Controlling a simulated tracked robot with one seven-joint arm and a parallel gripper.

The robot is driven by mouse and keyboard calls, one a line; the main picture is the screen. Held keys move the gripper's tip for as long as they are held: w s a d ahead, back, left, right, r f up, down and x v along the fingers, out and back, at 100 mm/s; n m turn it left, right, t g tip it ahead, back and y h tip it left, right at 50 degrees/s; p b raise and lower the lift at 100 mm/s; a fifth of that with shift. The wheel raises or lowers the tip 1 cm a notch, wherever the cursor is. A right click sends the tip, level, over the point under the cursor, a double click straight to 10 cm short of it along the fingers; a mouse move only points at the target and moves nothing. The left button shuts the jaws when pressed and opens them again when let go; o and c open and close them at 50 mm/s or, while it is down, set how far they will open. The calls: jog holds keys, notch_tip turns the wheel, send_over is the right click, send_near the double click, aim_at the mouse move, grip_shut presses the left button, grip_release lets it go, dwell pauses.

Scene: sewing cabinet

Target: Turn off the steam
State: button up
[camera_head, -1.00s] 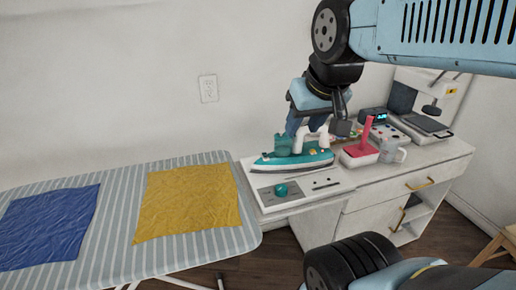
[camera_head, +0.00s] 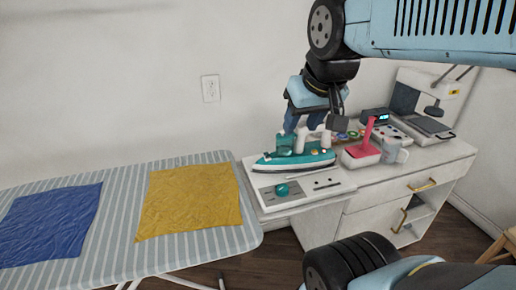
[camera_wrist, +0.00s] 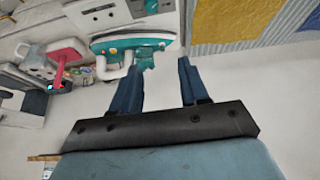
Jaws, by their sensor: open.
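A teal and white steam iron (camera_head: 293,160) lies on a white station (camera_head: 306,190) on top of the cabinet. The station's front panel has a round teal knob (camera_head: 282,190) and a slotted strip with small dark marks (camera_head: 327,183). My gripper (camera_head: 304,122) is just above the iron's handle end, fingers pointing down, apart and empty. In the wrist view, my gripper (camera_wrist: 158,65) has its fingers spread beside the teal part of the iron (camera_wrist: 120,42) and its white handle. I cannot tell whether a finger touches it. The fingers hide part of the iron in the head view.
A striped ironing board (camera_head: 120,215) at left holds a yellow cloth (camera_head: 188,200) and a blue cloth (camera_head: 50,222). Right of the iron stand a pink-red object (camera_head: 364,148), a grey mug (camera_head: 393,150) and a sewing machine (camera_head: 425,100). The wall is close behind.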

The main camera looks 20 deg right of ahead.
jog(key=shift+w+r, duration=0.1)
jog(key=shift+w, duration=0.4)
jog(key=shift+c, duration=0.6)
jog(key=w+g, duration=0.1)
jog(key=w, duration=0.4)
jog(key=w+g, duration=0.2)
jog(key=w, duration=0.2)
jog(key=shift+w, duration=0.35)
grip_shut()
jog(key=w+f+g, duration=0.4)
jog(key=w+f, duration=0.2)
jog(key=w, duration=0.7)
jog(key=shift+f, duration=0.15)
jog(key=shift+d, duration=0.1)
